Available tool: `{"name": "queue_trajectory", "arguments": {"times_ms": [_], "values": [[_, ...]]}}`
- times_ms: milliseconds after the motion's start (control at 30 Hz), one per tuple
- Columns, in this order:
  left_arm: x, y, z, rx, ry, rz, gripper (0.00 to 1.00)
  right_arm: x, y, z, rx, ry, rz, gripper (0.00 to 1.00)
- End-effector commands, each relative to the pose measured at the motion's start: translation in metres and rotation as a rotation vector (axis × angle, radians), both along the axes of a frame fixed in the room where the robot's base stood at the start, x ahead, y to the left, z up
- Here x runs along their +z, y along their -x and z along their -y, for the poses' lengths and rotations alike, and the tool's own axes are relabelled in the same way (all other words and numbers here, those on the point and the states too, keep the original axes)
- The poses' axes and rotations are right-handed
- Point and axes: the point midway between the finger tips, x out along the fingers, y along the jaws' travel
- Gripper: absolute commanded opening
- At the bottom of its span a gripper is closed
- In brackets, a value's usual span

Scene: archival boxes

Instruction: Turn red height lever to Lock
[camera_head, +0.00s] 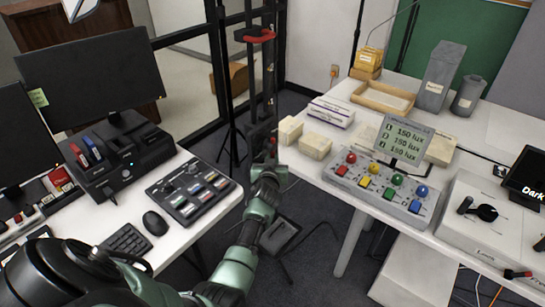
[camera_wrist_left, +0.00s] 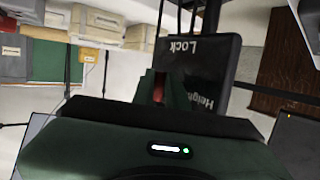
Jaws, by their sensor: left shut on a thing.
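My left gripper (camera_head: 270,158) reaches up to a dark upright stand (camera_head: 262,105) in the middle of the head view. In the left wrist view, the gripper's fingers (camera_wrist_left: 163,88) are shut on the red height lever (camera_wrist_left: 158,88); only a small red part shows between them. A black panel (camera_wrist_left: 208,62) lies just beyond the fingers, with "Lock" at its top and "Height" lower down, partly hidden by the gripper. A small bit of red shows at the gripper's tip in the head view. My right gripper is not in view.
The right table holds a panel of coloured knobs (camera_head: 380,188), a lux display (camera_head: 401,140) and boxes (camera_head: 315,146). A red clamp-like part (camera_head: 259,36) sits higher on the stand.

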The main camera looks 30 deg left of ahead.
Motion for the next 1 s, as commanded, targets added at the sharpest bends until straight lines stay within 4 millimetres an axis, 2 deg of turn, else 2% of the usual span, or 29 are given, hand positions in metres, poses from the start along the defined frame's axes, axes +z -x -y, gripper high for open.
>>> {"name": "queue_trajectory", "arguments": {"times_ms": [67,100,133,533,1000], "values": [[-0.001,0.001,0.0,0.0,-0.001,-0.003,0.0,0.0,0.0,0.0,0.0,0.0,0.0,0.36],[-0.001,0.001,0.0,0.0,-0.001,-0.003,0.16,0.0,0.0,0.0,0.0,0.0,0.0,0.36],[-0.001,0.001,0.0,0.0,-0.001,-0.003,0.22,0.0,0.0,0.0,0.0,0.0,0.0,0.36],[0.001,0.005,0.003,0.0,0.0,0.0,0.22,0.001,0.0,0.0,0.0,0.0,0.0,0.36],[0.018,0.061,0.034,0.0,0.001,-0.002,0.22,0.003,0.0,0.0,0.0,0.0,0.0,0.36]]}}
